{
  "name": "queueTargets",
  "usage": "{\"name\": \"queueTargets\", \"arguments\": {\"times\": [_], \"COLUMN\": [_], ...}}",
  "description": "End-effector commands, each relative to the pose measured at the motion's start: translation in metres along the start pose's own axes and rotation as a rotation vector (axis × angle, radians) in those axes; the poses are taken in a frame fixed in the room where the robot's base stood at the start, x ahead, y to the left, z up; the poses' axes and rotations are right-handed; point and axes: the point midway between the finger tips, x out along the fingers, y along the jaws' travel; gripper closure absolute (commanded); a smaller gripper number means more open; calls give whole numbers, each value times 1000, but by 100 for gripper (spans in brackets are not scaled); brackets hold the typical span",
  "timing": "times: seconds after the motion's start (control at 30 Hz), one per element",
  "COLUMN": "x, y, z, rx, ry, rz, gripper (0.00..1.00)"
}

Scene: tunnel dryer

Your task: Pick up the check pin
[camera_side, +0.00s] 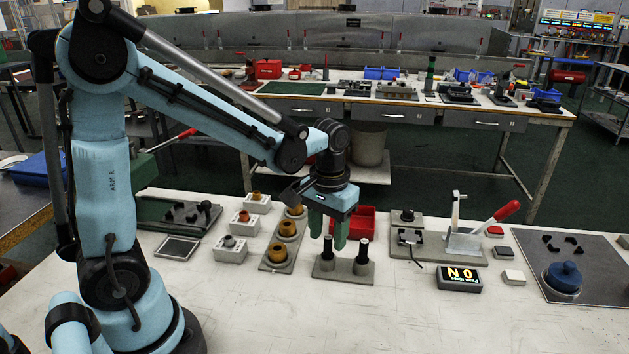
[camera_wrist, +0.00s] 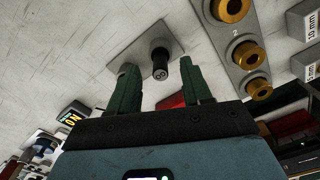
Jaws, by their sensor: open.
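I cannot tell which one is the check pin. The other pin is not clear there.
A plate with brass rings (camera_side: 279,255) and white blocks (camera_side: 231,250) lie to the left. A red bin (camera_side: 352,221) is close behind the gripper. A clamp with a red handle (camera_side: 503,212) and a lit display (camera_side: 459,279) stand right. The bench front is clear.

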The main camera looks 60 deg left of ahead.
Motion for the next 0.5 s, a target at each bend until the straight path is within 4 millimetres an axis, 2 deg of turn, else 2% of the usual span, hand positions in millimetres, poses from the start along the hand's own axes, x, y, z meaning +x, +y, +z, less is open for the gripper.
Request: {"name": "queueTargets", "arguments": {"times": [0.2, 0.5], "x": [25, 31], "y": [0, 0], "z": [-1, 0], "rx": [0, 0], "ry": [0, 0], "rz": [1, 1], "gripper": [51, 51]}}
